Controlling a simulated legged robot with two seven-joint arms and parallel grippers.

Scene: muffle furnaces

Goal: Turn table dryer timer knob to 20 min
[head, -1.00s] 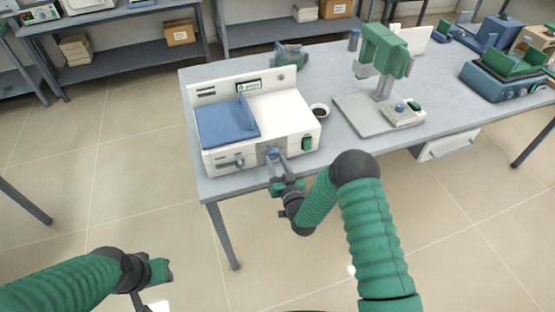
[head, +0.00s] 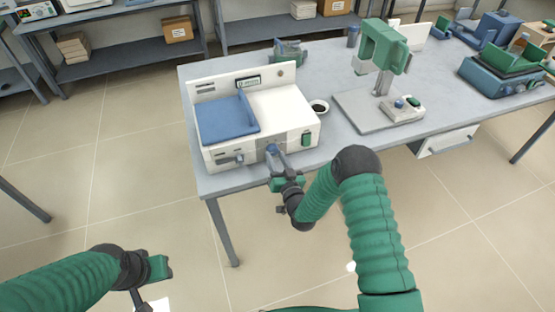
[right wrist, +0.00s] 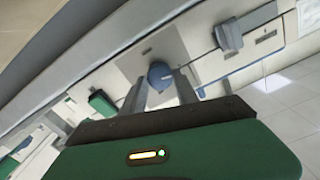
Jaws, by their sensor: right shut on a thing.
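The table dryer (head: 285,108) is a white box with a blue lid (head: 226,118) on the grey table. Its blue timer knob (right wrist: 160,74) sits on a grey plate on the front face. My right gripper (head: 273,156) is at the front face, with its fingers shut on the knob. In the right wrist view the two fingers (right wrist: 163,88) lie on either side of the knob. The knob's scale and pointer are not readable. My left gripper (head: 158,268) is low at the left, away from the table, and its fingers do not show clearly.
A green rocker switch (head: 306,139) is right of the knob, and a grey lever (head: 239,160) is left of it. A small dark-filled dish (head: 319,107) stands beside the dryer. A green-headed stand (head: 384,60) is farther right. The floor in front is clear.

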